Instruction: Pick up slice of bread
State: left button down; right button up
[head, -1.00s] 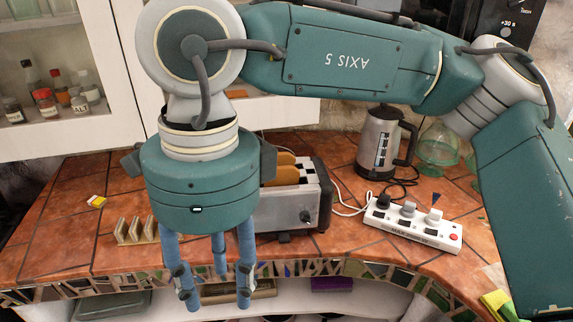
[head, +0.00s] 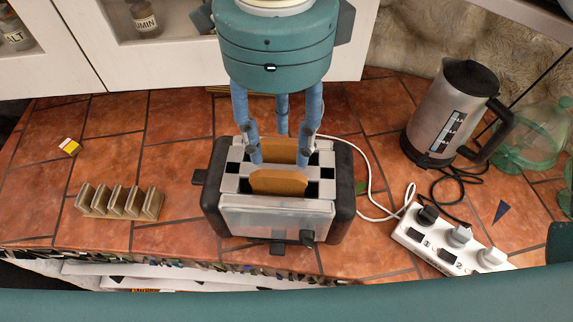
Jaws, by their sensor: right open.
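Two slices of bread stand upright in the slots of the silver and black toaster (head: 275,217). The front slice of bread (head: 279,184) sticks up from the near slot, and the back slice of bread (head: 280,148) shows partly behind the fingers. My right gripper (head: 280,150) points down over the toaster with its blue fingers spread open. Its fingertips are around the height of the slice tops, near the back slice. Whether they touch the bread I cannot tell. My left gripper is not in view.
A toast rack (head: 120,203) stands on the tiled counter to the left. A kettle (head: 453,112) and a white power strip (head: 450,240) with cables are on the right. A green glass vessel (head: 530,138) is beside the kettle. The counter's left part is mostly clear.

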aim_at(283, 177)
jog(key=f, duration=0.1)
jog(key=f+p, duration=0.1)
jog(key=f, duration=0.2)
jog(key=shift+s+f, duration=0.25)
jog(key=shift+f, duration=0.05)
notch_tip(283, 177, down, 4)
jog(key=shift+w+d+r+p, duration=0.15)
jog(key=shift+r+p, duration=0.05)
jog(key=shift+p, duration=1.05)
jog(key=shift+f, duration=0.4)
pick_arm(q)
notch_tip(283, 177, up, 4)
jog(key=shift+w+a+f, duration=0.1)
pick_arm(e)
jog(key=shift+f, duration=0.2)
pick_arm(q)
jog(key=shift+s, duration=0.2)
pick_arm(e)
jog(key=c, duration=0.8)
